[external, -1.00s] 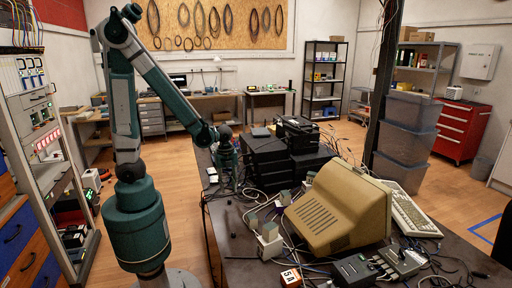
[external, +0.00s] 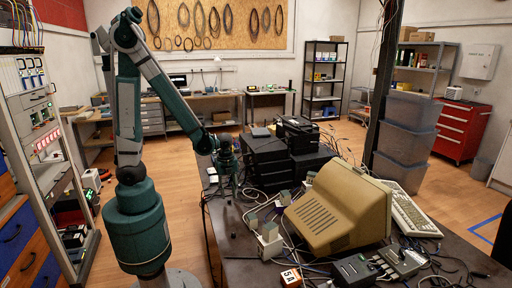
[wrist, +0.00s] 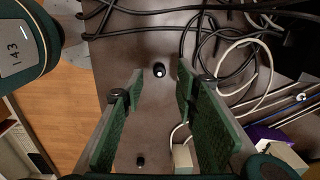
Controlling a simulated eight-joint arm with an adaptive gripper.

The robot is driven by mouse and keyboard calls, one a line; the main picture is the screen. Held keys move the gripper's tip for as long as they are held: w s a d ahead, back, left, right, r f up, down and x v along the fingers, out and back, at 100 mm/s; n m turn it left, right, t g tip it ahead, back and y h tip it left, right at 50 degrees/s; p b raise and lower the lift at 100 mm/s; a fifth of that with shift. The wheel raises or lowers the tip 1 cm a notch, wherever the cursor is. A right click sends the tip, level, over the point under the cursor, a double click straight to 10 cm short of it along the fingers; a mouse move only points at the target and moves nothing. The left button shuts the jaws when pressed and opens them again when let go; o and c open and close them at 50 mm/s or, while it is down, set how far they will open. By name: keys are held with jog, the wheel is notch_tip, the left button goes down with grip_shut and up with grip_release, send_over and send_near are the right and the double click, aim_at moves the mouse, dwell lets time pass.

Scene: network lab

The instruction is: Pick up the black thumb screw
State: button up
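My gripper (wrist: 158,85) is open and empty, with its two green fingers wide apart in the wrist view. A small black round piece with a bright spot (wrist: 158,70) lies on the dark table, between the fingertips in the picture and apart from both; it looks like the black thumb screw. A second small black piece (wrist: 140,160) sits lower in the wrist view, also between the fingers; its exact shape is too small to tell. In the external view, my gripper (external: 231,188) points down above the table's left part. A small dark upright piece (external: 233,235) stands nearer the camera.
Black cables (wrist: 215,45) and a white cable loop (wrist: 262,75) lie right of the fingers. A pale adapter block (wrist: 182,158) is close to the right finger. The table's left edge (wrist: 90,75) is near. A beige monitor (external: 335,210) and stacked black boxes (external: 270,155) stand to the right.

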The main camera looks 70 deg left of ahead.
aim_at(229, 201)
jog(key=shift+f+b, duration=0.6)
jog(key=shift+f, duration=1.25)
jog(key=c, duration=0.8)
